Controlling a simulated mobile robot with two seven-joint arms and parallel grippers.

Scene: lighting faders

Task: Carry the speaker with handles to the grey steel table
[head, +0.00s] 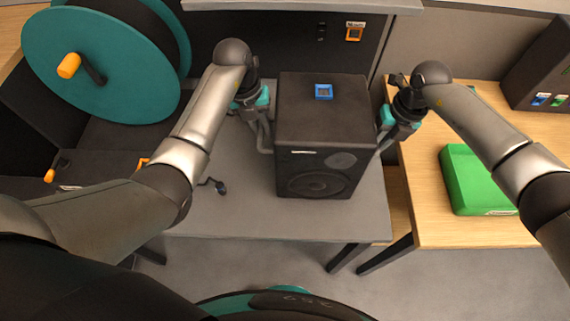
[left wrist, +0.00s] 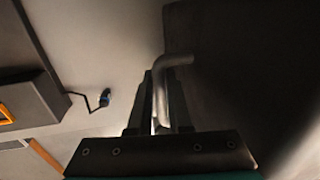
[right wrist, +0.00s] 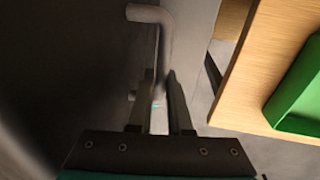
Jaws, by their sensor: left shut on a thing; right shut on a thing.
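The black speaker (head: 322,120) is upright, with its round cone facing me and a small blue-framed patch on its top. It is over the grey table (head: 250,222); I cannot tell whether its base touches the top. My left gripper (head: 264,140) is at its left side, shut on a bar handle that shows in the left wrist view (left wrist: 178,60). My right gripper (head: 382,143) is at its right side, shut on the other handle, which shows in the right wrist view (right wrist: 152,16). Part of each handle is hidden between the fingers.
A big teal reel (head: 100,70) with an orange knob stands at the left. A wooden table (head: 430,225) with a green case (head: 470,180) is at the right, across a narrow gap. A dark cable end (head: 215,186) lies on the grey top, left of the speaker.

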